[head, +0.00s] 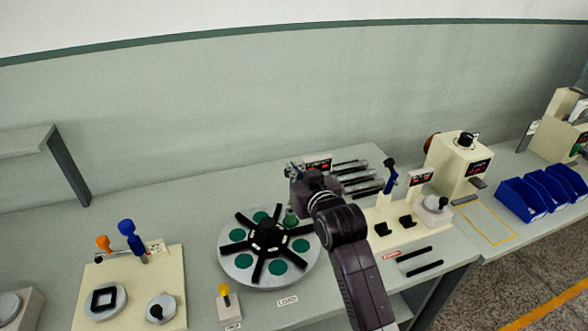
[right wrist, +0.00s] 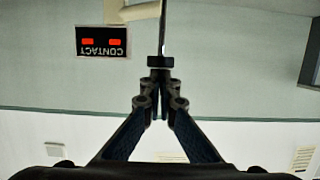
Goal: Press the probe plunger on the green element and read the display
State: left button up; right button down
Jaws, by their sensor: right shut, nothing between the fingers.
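A round grey turntable (head: 230,262) with a black spoked clamp carries several flat green elements (head: 278,267). My right gripper (head: 297,178) is over the far right side of the turntable, partly hidden by my own wrist. In the right wrist view the gripper (right wrist: 158,82) is shut and empty. A black collar on a thin rod, apparently the probe plunger (right wrist: 160,62), lines up with its tips; I cannot tell whether they touch. The CONTACT display (right wrist: 101,41) appears upside down with two red marks, unreadable.
Left of the turntable is a cream board (head: 125,285) with blue and orange-handled tools. A yellow-topped block (head: 226,298) stands in front. Right are a cream fixture board (head: 400,228), a boxy machine (head: 458,163) and blue bins (head: 521,200).

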pick_arm(q)
jog(key=shift+f, duration=0.1)
pick_arm(e)
jog(key=shift+f, duration=0.1)
pick_arm(q)
jog(key=shift+s+a, duration=0.1)
jog(key=shift+s, duration=0.55)
pick_arm(e)
jog(key=r+v, duration=0.1)
jog(key=v, duration=0.9)
dwell(0.3)
pick_arm(q)
jog(key=shift+s, duration=0.1)
pick_arm(e)
jog(key=shift+d, duration=0.1)
dwell(0.6)
